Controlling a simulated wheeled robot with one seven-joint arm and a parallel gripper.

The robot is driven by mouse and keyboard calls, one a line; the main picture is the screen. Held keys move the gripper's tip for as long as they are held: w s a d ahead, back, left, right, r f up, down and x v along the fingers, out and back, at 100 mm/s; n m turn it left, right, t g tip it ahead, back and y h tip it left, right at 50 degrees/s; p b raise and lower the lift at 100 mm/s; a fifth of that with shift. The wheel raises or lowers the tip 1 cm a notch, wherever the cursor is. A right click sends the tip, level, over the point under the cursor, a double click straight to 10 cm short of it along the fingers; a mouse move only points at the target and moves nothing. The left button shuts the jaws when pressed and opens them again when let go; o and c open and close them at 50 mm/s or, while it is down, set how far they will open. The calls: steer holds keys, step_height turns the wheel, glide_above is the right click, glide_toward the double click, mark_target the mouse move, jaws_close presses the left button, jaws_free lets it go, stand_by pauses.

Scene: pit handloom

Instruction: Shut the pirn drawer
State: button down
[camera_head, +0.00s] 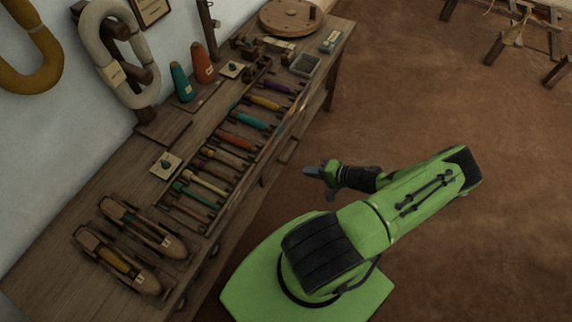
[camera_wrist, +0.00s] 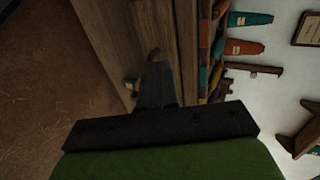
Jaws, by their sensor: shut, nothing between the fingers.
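My gripper (camera_head: 309,171) is shut and empty. In the head view it is out over the floor, to the right of the bench's front edge. In the wrist view my dark gripper fingers (camera_wrist: 157,80) point at the bench's wooden front. A brown curved handle or knob (camera_wrist: 153,54) shows just beyond the fingertips; I cannot tell whether they touch. In the head view a wooden ledge (camera_head: 289,150), possibly the drawer's edge, juts slightly from under the bench top. How far the pirn drawer stands open is unclear, since the bench top and my fingers hide much of it.
The bench (camera_head: 85,205) runs along the wall. It carries a rack of coloured pirns (camera_head: 240,142), two shuttles (camera_head: 118,262), two cones (camera_head: 203,64) and a round wooden disc (camera_head: 291,17). Brown floor (camera_head: 420,95) is clear to the right; wooden trestles (camera_head: 510,30) stand at the far right.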

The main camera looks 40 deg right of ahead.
steer(key=b, duration=0.2)
glide_toward(271, 164)
step_height(271, 164, down, 3)
steer(key=w, duration=0.1)
steer(key=w+a, duration=0.1)
steer(key=w, duration=0.2)
steer(key=shift+w+a+f, duration=0.1)
steer(key=shift+w+a, duration=0.2)
steer(key=shift+w, duration=0.3)
steer(key=shift+a, duration=0.1)
